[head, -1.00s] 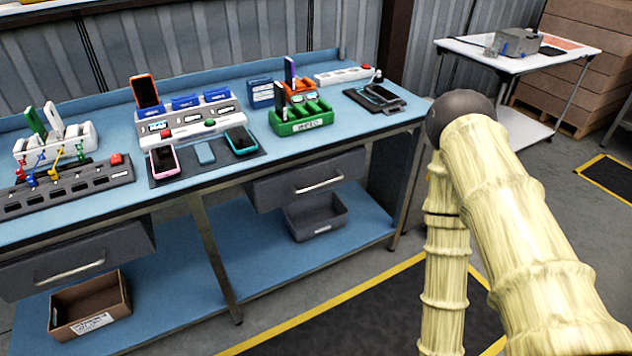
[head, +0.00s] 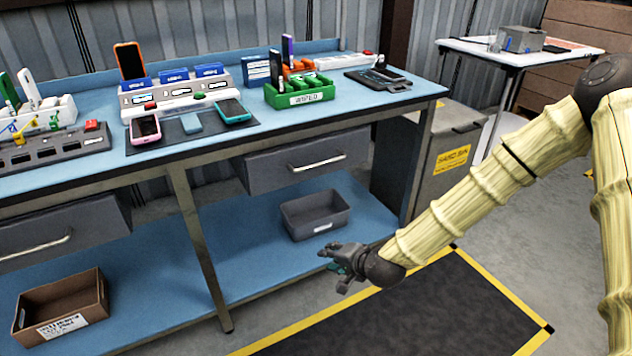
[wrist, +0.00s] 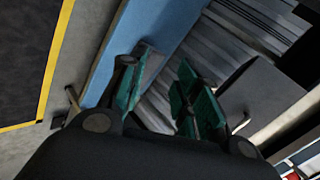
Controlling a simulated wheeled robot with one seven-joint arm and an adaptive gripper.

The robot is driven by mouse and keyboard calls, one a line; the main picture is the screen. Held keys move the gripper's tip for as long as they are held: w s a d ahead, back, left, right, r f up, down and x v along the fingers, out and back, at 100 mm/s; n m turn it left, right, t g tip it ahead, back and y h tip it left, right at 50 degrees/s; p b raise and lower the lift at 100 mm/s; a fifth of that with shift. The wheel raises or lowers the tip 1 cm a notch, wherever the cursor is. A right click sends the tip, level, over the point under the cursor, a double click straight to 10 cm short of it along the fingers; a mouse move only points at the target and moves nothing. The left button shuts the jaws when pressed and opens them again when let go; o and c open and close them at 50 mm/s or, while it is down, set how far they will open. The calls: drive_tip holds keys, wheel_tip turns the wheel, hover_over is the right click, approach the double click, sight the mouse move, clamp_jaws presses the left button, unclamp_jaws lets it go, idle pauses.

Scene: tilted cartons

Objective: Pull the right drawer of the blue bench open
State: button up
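The blue bench (head: 330,108) spans the left and middle of the head view. Its right drawer has a dark grey front (head: 268,172) and a pale bar handle (head: 316,163); it looks shut. My gripper (head: 338,266) is below and a little right of that handle, apart from it, near the edge of the lower shelf. In the wrist view my gripper (wrist: 163,98) has its two green-padded fingers spread, with nothing between them. A dark grey box-like front (wrist: 262,92), seemingly the right drawer, shows to the right of the fingers.
A grey bin (head: 318,215) and a brown carton (head: 62,308) sit on the lower shelf. Phones and a green rack (head: 300,95) stand on the bench top. A sand bin (head: 452,150) is right of the bench. The floor mat (head: 430,310) in front is clear.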

drive_tip(key=w+r+m+t+y+b, duration=0.1)
drive_tip(key=w+r+m+t+b, duration=0.15)
drive_tip(key=w+r+b, duration=0.45)
drive_tip(key=m+t, duration=0.2)
drive_tip(key=t, duration=0.1)
approach(316, 165)
drive_tip(key=shift+n+y, duration=0.25)
drive_tip(key=shift+y, duration=0.05)
drive_tip(key=b+x, duration=0.1)
drive_tip(key=x, duration=0.4)
drive_tip(key=b+x, duration=0.1)
drive_tip(key=x, duration=0.4)
drive_tip(key=shift+w+d+f, duration=0.1)
drive_tip(key=shift+w+f, duration=0.15)
drive_tip(key=shift+w, duration=0.1)
clamp_jaws()
